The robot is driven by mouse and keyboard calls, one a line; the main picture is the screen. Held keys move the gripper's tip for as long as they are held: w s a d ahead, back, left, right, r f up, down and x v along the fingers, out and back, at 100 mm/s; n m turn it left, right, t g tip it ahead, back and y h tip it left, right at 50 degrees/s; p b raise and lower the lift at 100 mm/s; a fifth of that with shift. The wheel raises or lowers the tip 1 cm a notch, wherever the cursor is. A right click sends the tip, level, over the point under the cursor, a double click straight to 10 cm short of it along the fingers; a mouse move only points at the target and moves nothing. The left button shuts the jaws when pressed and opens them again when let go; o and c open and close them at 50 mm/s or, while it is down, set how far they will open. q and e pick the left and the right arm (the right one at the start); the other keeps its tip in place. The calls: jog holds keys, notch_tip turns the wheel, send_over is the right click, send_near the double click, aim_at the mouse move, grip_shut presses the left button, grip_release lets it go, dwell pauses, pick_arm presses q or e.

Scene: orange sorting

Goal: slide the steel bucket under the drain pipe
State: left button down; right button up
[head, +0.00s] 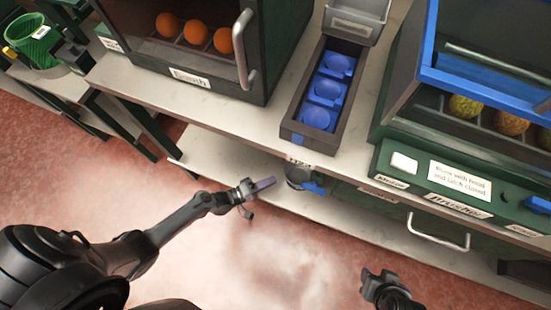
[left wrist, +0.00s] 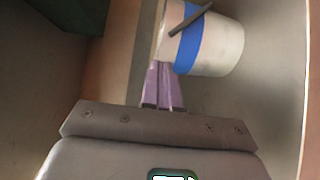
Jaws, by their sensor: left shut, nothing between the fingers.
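The steel bucket (left wrist: 222,45) shows in the left wrist view as a pale, tilted-looking cylinder with a blue band and a dark bar across it. In the head view a small grey and blue part of the bucket (head: 297,178) shows below the counter edge, the rest hidden. My left gripper (head: 264,184) is shut and empty, to the left of the bucket. Its purple fingertips (left wrist: 164,84) are close beside the bucket; I cannot tell whether they touch. My right gripper (head: 380,284) is at the bottom, its jaws unclear. I cannot make out the drain pipe.
The counter (head: 235,118) overhangs a lower shelf (head: 225,165). Above stand a dark cabinet with oranges (head: 197,33), a tray with blue cups (head: 326,90) and a green brushing machine (head: 435,185). A drawer handle (head: 440,238) sticks out at right.

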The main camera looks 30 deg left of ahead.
pick_arm(q)
jog(key=p+v, duration=0.1)
jog(key=v, duration=0.8)
jog(key=shift+s+p, duration=0.25)
jog(key=shift+p, duration=0.15)
